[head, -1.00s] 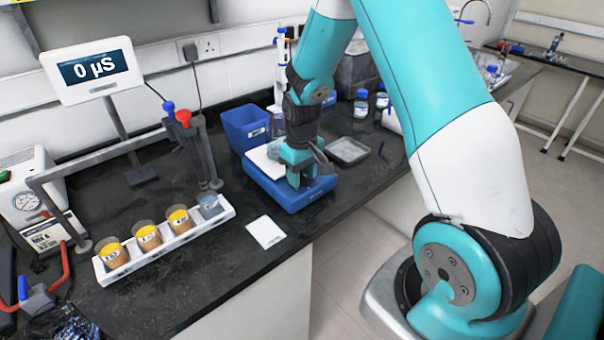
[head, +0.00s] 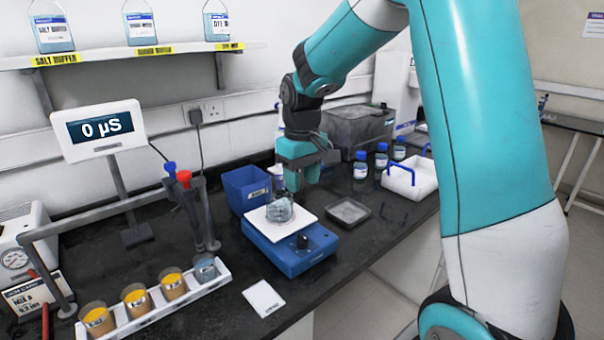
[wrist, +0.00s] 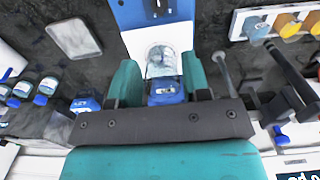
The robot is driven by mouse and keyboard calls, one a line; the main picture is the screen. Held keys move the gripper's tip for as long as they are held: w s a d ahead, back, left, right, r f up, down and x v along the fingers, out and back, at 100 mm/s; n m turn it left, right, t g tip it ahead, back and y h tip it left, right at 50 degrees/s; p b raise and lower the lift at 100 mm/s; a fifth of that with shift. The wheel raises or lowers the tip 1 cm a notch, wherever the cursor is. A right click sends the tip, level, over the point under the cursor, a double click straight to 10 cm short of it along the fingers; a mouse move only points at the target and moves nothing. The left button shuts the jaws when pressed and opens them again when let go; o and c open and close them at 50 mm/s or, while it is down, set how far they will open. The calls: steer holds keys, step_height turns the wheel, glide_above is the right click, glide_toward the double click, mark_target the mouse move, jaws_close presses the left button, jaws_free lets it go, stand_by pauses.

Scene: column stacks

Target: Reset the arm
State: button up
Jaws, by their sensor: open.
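My gripper (head: 300,185) is open and points down at the rear of the blue stirrer plate (head: 290,255). In the wrist view its two teal fingers (wrist: 160,75) stand apart, with a clear glass vessel (wrist: 162,60) showing between and beyond them. In the head view the glass vessel (head: 280,208) stands on the stirrer's white top, below and in front of the fingers. I cannot tell whether a finger touches it. The stirrer has a black knob (head: 303,241) on its front part.
A blue bin (head: 245,190) stands left of the stirrer, and a grey tray (head: 348,211) right. A white rack (head: 150,318) holds several cups at front left, below a meter reading 0 µS (head: 98,130). Bottles (head: 381,157) and a blue-handled white carrier (head: 408,182) stand at right.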

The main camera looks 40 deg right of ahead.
steer(key=shift+r, duration=0.8)
steer(key=s+a+r+n+y, duration=0.2)
steer(key=s+a+n+y, duration=0.2)
steer(key=s+a, duration=1.8)
steer(key=shift+s+n, duration=0.35)
steer(key=shift+n, duration=0.85)
steer(key=shift+a+r, duration=0.1)
